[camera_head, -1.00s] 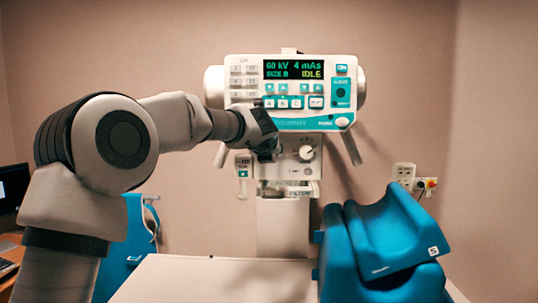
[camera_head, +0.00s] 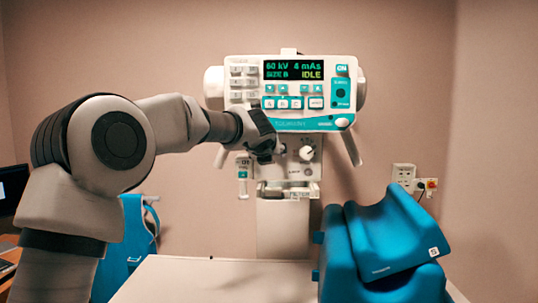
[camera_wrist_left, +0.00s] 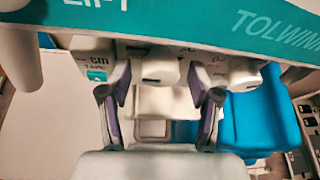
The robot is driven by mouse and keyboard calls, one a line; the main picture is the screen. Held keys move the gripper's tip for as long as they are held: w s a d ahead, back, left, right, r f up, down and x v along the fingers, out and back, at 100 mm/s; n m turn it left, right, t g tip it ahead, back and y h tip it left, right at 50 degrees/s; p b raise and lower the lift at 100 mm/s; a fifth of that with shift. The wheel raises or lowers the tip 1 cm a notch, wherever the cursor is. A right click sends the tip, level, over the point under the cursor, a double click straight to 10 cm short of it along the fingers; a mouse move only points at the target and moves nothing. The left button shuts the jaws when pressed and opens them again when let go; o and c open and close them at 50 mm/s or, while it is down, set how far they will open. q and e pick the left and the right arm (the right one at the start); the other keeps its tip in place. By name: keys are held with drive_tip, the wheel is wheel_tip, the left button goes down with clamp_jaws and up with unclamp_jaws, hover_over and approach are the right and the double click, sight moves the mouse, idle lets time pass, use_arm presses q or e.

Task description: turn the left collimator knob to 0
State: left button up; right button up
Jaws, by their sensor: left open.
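The white collimator box (camera_head: 300,171) sits under the control panel. Its right knob (camera_head: 306,153), pale and round with a pointer mark, shows in the head view. The left knob is hidden there behind my left gripper (camera_head: 277,151), which is at the left part of the box. In the left wrist view my left gripper (camera_wrist_left: 160,85) is open, with its two fingers apart. A pale rounded part with a dark mark, seemingly the left knob (camera_wrist_left: 160,68), lies between the fingertips. I cannot tell whether they touch it. My right gripper is not in view.
The control panel (camera_head: 290,95), its display reading 60 kV, 4 mAs, IDLE, overhangs the knobs closely. Handles stick down on both sides. A wall socket (camera_head: 403,172) is at right.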

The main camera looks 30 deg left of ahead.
use_arm(q)
drive_tip(key=v, duration=0.7)
drive_tip(key=shift+s, duration=0.15)
